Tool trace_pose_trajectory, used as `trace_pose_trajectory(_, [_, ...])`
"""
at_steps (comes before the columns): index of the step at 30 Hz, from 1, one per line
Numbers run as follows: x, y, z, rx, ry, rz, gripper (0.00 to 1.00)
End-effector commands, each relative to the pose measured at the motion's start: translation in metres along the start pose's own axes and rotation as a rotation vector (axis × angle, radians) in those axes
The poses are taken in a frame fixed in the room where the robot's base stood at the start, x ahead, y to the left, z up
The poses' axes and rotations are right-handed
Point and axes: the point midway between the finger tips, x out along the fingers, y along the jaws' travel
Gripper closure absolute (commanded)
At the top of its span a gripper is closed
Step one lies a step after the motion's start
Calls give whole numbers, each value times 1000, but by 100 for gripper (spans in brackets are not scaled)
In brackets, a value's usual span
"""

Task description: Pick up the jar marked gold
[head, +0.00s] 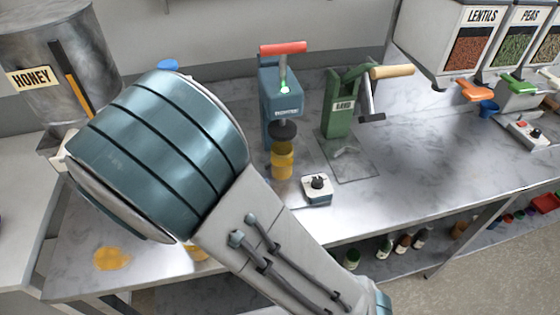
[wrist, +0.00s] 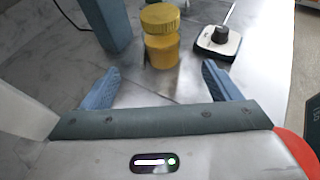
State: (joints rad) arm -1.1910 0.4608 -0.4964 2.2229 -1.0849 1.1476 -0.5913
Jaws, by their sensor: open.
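A yellow-gold jar (head: 282,163) stands upright on the marble counter beneath the teal press (head: 281,92). In the wrist view the jar (wrist: 162,52) has a wide yellow top and stands just ahead of my gripper (wrist: 162,86). My gripper is open and empty, its two blue fingers apart, with the jar roughly centred beyond the tips and not touching. No marking is readable on the jar. In the head view my arm hides my gripper. Another yellow item (head: 196,253) is mostly hidden behind my arm.
A white dial box (head: 317,189) sits close right of the jar. A green crank device (head: 341,105) stands behind it. A honey tank (head: 62,60) is at left, with a yellow spill (head: 111,258) on the counter. Lentil and pea dispensers (head: 480,45) are at right.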

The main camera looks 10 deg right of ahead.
Motion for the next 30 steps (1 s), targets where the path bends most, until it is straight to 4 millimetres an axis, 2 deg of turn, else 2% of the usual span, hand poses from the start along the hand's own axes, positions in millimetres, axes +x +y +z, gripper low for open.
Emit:
trace_pose_trajectory(12, [72,-1,0,-1,-2,-4,17])
trace_pose_trajectory(20, [90,-1,1,-2,-1,-1,17])
trace_pose_trajectory(27, [124,-3,2,-3,-2,-2,17])
trace_pose_trajectory(30, [133,-2,1,-2,-1,-1,17])
